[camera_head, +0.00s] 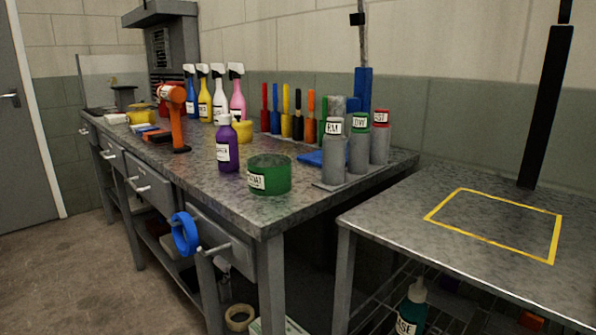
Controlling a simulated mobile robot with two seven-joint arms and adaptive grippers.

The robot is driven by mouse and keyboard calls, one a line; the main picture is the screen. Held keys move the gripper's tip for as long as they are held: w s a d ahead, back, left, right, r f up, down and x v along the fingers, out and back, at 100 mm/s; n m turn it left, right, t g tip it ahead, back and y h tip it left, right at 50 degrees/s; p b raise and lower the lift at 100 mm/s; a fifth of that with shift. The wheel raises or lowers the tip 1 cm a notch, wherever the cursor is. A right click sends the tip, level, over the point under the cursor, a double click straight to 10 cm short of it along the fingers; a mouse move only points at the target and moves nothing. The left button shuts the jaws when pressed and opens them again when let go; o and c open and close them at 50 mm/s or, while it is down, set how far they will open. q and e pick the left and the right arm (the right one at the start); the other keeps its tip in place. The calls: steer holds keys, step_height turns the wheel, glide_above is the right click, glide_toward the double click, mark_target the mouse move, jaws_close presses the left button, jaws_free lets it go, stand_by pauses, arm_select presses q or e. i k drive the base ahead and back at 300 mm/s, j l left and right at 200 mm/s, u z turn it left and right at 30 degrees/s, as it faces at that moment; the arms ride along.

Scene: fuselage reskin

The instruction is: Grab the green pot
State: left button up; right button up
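The green pot (270,174) is a short, wide, open-topped round container with a white label on its front left. It stands upright on the grey metal workbench (220,205), near the front right corner. Neither of my grippers shows in the head view, so their state is hidden. Nothing is touching the pot from above.
A purple bottle (227,145) stands just left of the pot. Grey canisters (333,153) stand to its right, with a blue cloth-like item (312,158) nearby. An orange tool (175,117) stands further left. The right table (480,225) has a yellow outlined square and is clear.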

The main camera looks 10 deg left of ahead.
mark_target(269, 175)
steer(key=i+j+z, duration=0.15)
steer(key=j+z, duration=0.25)
steer(key=i+j+z, duration=0.1)
steer(key=j+z, duration=0.75)
steer(key=j, duration=0.25)
steer(key=j+z, duration=0.4)
steer(key=j, duration=0.1)
